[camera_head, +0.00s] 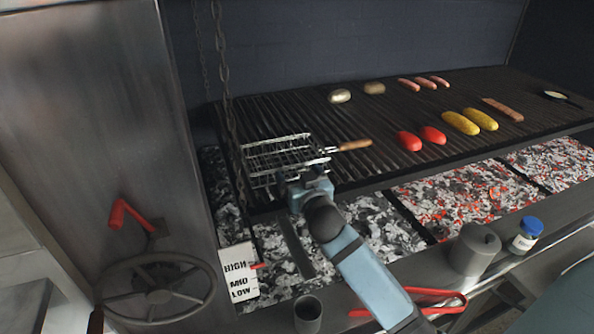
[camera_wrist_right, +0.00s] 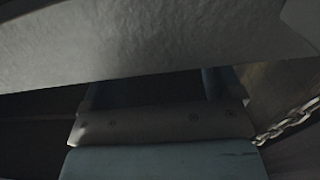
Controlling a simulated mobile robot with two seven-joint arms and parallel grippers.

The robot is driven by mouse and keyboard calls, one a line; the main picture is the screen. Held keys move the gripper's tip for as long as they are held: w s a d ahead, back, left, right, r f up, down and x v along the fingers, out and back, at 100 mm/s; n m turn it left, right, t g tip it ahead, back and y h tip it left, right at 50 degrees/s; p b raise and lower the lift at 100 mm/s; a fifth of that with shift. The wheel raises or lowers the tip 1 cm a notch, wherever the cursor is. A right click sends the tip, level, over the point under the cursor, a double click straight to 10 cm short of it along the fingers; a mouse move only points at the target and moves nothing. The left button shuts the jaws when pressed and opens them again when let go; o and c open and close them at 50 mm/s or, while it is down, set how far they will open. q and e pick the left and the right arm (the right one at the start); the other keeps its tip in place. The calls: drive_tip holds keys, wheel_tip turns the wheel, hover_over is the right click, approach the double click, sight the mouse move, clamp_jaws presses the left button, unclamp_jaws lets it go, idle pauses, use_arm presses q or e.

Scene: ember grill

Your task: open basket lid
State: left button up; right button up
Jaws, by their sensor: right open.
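A wire grill basket (camera_head: 262,158) with a wooden handle (camera_head: 355,145) lies at the left end of the dark grill grate (camera_head: 385,105). Its upper wire frame shows above the lower part; whether the lid is raised or closed I cannot tell. My right gripper (camera_head: 301,176) is open at the basket's near right edge and covers part of it. Whether it touches the wires is unclear. The right wrist view is dark and close, with no clear sight of the basket. My left gripper is not in view.
Tomatoes (camera_head: 421,139), corn (camera_head: 469,122), sausages (camera_head: 424,82) and potatoes (camera_head: 357,93) lie right of the basket. Glowing coals (camera_head: 440,195) lie below. A chain (camera_head: 229,100) hangs left. Red tongs (camera_head: 440,293), a grey canister (camera_head: 474,250) and a blue-capped jar (camera_head: 526,235) occupy the front ledge.

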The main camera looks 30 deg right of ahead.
drive_tip(key=shift+w+d, duration=0.15)
drive_tip(key=shift+w, duration=0.45)
